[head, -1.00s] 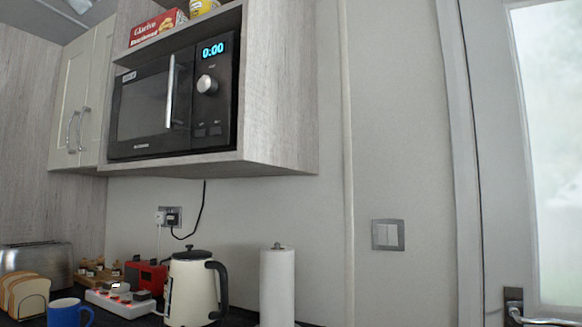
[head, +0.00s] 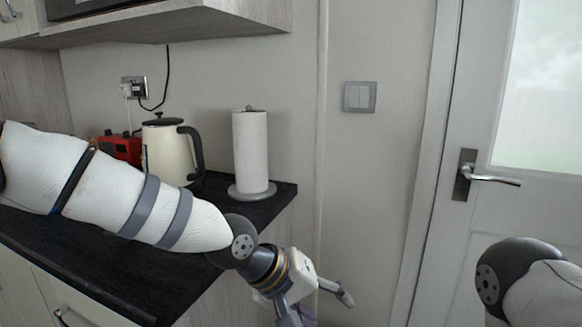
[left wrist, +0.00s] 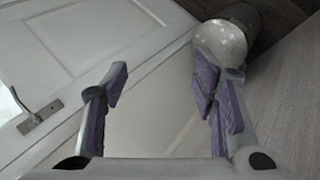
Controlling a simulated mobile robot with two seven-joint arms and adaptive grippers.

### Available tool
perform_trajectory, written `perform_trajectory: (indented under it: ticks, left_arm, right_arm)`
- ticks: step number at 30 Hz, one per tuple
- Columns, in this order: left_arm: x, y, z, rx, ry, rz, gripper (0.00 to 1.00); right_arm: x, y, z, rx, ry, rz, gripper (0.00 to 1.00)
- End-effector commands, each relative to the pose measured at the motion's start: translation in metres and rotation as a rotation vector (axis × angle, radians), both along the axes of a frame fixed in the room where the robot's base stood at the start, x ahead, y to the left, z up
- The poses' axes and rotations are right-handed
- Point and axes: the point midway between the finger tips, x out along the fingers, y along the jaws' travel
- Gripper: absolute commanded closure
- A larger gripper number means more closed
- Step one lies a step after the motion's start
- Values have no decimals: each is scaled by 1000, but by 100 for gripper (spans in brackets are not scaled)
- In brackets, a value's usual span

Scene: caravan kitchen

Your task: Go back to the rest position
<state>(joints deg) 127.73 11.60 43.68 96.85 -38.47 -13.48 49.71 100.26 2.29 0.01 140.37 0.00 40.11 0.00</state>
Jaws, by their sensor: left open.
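My left arm comes in from the left over the dark worktop and ends past its right corner. My left gripper (head: 318,306) is low in the middle of the head view, beside the worktop's end, partly cut off by the lower edge. In the left wrist view my left gripper (left wrist: 160,88) has its purple-padded fingers wide apart with nothing between them. Part of my right arm shows at the lower right of the head view; its gripper is out of view.
A paper towel roll (head: 251,150) and cream kettle (head: 168,152) stand on the worktop (head: 85,255). A red device (head: 120,149) is behind my arm. A door (head: 455,240) with handle (head: 493,180) is on the right. A rounded pale object (left wrist: 222,42) is near the left gripper.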

Motion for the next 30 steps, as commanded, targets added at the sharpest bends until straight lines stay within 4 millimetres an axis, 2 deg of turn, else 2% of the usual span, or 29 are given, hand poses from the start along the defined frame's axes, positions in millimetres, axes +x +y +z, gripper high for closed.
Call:
perform_trajectory:
  ticks: [1,3,5,6,8,9,11,12,15,18,22,30]
  left_arm:
    - [-28,9,-44,20,56,-21,47]
    - [-69,27,-98,49,118,-38,47]
    - [-107,49,-140,85,169,-42,47]
    - [-133,66,-165,116,198,-40,47]
    - [-174,95,-197,174,241,-35,47]
    - [-202,118,-214,224,265,-34,47]
    - [-242,154,-234,307,298,-32,47]
    - [-267,177,-242,365,315,-37,47]
    - [-316,229,-249,503,347,-57,47]
    - [-344,263,-246,600,363,-80,47]
    - [-356,279,-244,648,366,-95,47]
    - [-356,279,-244,648,366,-95,47]
  right_arm:
    - [0,0,0,0,0,0,100]
    - [0,0,0,0,0,0,100]
    - [0,0,0,0,-1,0,100]
    - [0,0,0,0,-1,0,100]
    - [0,0,0,0,-1,0,100]
    - [0,0,0,0,-1,0,100]
    - [0,0,0,0,-1,0,100]
    - [0,0,0,0,-1,0,100]
    - [0,0,0,0,-1,0,100]
    - [0,0,0,0,-1,0,100]
    - [0,0,0,0,-1,0,100]
    - [0,0,0,0,-1,0,100]
